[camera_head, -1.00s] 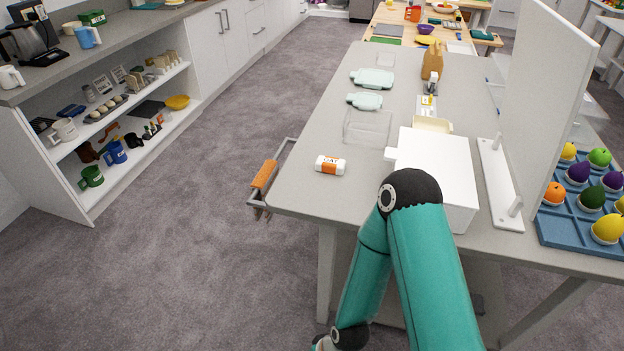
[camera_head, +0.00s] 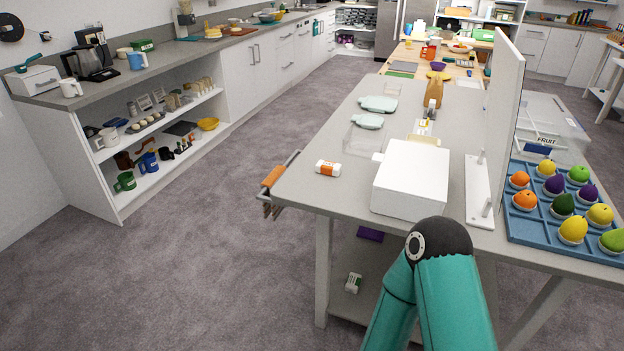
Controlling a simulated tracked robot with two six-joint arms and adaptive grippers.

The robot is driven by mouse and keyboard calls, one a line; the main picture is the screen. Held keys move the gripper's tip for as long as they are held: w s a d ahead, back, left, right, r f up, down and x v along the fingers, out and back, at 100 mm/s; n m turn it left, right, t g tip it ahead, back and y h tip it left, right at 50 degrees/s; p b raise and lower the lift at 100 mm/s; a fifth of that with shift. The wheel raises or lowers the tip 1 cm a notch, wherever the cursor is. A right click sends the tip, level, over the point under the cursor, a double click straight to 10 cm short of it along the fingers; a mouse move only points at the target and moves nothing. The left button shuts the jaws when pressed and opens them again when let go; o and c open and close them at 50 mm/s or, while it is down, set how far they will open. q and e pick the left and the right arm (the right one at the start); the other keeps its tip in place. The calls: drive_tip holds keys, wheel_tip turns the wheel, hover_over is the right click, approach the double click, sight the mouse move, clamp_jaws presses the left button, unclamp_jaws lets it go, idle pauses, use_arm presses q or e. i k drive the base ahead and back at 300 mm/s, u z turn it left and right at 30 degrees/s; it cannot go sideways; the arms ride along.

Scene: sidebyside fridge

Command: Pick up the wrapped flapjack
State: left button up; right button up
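A small white packet with an orange band (camera_head: 328,168), which looks like the wrapped flapjack, lies on the near left part of the grey table (camera_head: 306,190). Nothing touches it. One of my teal arms rises at the bottom right, with its dark joint in front of the table's near edge. Its gripper is out of the picture. My other arm and gripper are not in view.
A white box (camera_head: 412,180) stands right of the packet, with clear containers (camera_head: 368,121) behind. A white upright panel (camera_head: 501,110) and a blue fruit tray (camera_head: 527,227) are further right. Cloths on a rail (camera_head: 272,178) stick out at the left edge. The left floor is clear.

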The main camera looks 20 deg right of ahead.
sight(325, 166)
drive_tip(key=z, duration=0.2)
drive_tip(key=i, duration=0.9)
drive_tip(key=u, duration=0.2)
drive_tip(key=k, duration=0.85)
drive_tip(key=z, duration=0.15)
drive_tip(key=i, duration=0.75)
drive_tip(key=u, duration=0.05)
